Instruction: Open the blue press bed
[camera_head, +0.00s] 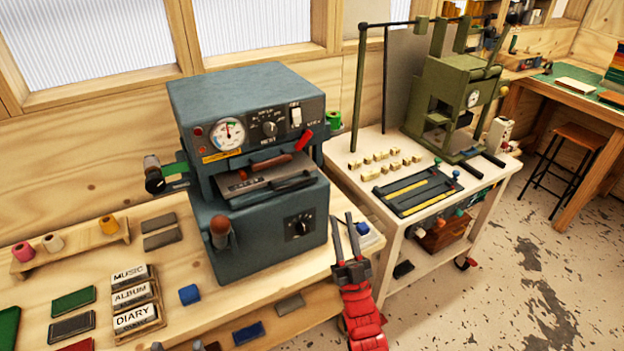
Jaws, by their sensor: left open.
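The blue press (255,110) stands on the wooden bench left of centre, with a dial gauge, a knob and a switch on its front. Its bed (247,184) is a metal plate under the upper housing, with a dark handle (292,183) at its front right. How far the bed is out is hard to tell. A brown-knobbed lever (220,228) is at the lower front. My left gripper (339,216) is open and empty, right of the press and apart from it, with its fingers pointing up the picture. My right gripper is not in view.
Blocks reading MUSIC, ALBUM and DIARY (135,298), coloured rolls on a rack (75,250) and small coloured pieces lie on the bench. A white cart (400,215) with a green press (455,95) stands to the right. Open floor (510,270) lies beyond it.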

